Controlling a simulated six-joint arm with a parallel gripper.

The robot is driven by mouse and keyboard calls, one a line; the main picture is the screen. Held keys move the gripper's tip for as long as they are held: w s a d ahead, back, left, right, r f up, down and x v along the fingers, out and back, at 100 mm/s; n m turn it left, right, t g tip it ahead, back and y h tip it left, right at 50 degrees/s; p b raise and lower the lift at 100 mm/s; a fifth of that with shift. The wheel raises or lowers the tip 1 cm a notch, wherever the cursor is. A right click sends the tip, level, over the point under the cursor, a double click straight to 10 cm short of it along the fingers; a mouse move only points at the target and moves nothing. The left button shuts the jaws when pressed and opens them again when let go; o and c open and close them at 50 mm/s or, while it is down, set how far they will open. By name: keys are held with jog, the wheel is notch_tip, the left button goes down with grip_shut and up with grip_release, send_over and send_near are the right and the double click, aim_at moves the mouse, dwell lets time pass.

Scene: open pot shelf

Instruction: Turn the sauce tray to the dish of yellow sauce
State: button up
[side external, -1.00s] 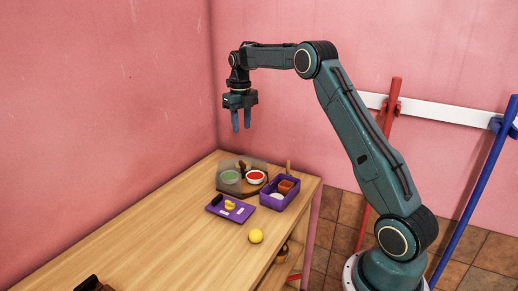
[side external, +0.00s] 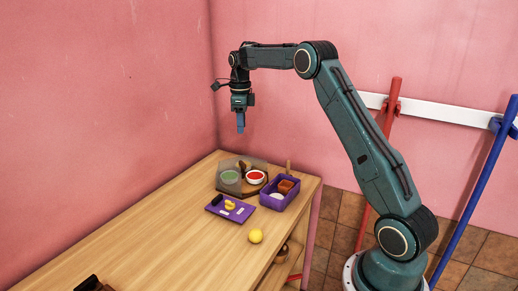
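The sauce tray (side external: 262,188) is a round brown turntable at the far end of the wooden table. A dish of green sauce (side external: 229,177) is at its left and a white dish of red sauce (side external: 256,177) at its right. A dark brown item (side external: 242,168) stands between and behind them. A greyish see-through cover seems to hide part of the tray's left and back. I cannot make out a dish of yellow sauce. My gripper (side external: 241,128) hangs high above the tray, pointing down, touching nothing. Its fingers line up in this view, hiding any gap.
A purple box (side external: 267,201) with an orange-brown block and a white item stands right of the tray. In front lie a purple board (side external: 218,213) with small yellow and dark items, and a yellow ball (side external: 256,236).

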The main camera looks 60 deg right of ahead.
aim_at(242, 162)
jog(key=n, duration=2.4)
jog(key=shift+n, duration=0.4)
jog(key=shift+f, duration=0.1)
notch_tip(242, 162, down, 14)
jog(key=shift+r, duration=0.15)
jog(key=shift+c, duration=0.4)
grip_shut()
